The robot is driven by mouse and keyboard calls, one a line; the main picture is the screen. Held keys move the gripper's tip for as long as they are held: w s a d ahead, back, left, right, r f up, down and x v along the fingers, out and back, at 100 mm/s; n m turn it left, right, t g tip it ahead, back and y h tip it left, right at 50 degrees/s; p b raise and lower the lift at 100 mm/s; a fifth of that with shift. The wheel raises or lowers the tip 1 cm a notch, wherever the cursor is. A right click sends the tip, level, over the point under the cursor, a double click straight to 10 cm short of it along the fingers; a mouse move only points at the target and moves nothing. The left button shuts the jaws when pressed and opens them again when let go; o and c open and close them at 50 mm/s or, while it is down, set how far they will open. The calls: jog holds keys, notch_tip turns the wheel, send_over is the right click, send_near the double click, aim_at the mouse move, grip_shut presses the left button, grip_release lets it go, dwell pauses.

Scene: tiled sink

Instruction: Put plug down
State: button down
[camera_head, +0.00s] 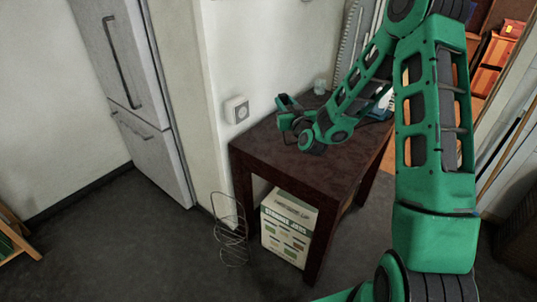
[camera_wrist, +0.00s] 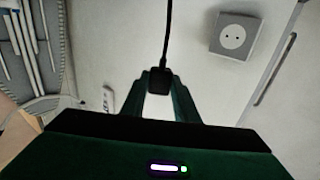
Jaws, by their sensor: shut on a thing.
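The plug (camera_wrist: 158,82) is a small black block with a thin black cord (camera_wrist: 167,35) running up from it in the wrist view. My gripper (camera_wrist: 158,92) is shut on it, with the plug between the fingertips. In the head view my gripper (camera_head: 284,108) is over the back left part of the dark brown table (camera_head: 275,160), in front of the wall. The plug cannot be made out clearly there. A white wall socket (camera_head: 237,109) is left of my gripper, apart from it; it also shows at upper right in the wrist view (camera_wrist: 234,37).
A white printed box (camera_head: 288,228) stands under the table. A wire stand (camera_head: 231,235) is on the floor to its left. A white fridge (camera_head: 130,85) stands at the left. A small pale object (camera_head: 320,86) is on the table behind my arm. The tabletop's front is clear.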

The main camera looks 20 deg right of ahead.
jog(key=shift+a, duration=0.35)
jog(key=s+a+f, duration=0.5)
jog(key=s+a, duration=0.4)
jog(key=m+h, duration=0.2)
send_over(273, 158)
notch_tip(273, 158, down, 10)
jog(key=shift+s+a+f, duration=0.1)
jog(key=shift+s+a, duration=0.05)
jog(key=shift+f, duration=1.95)
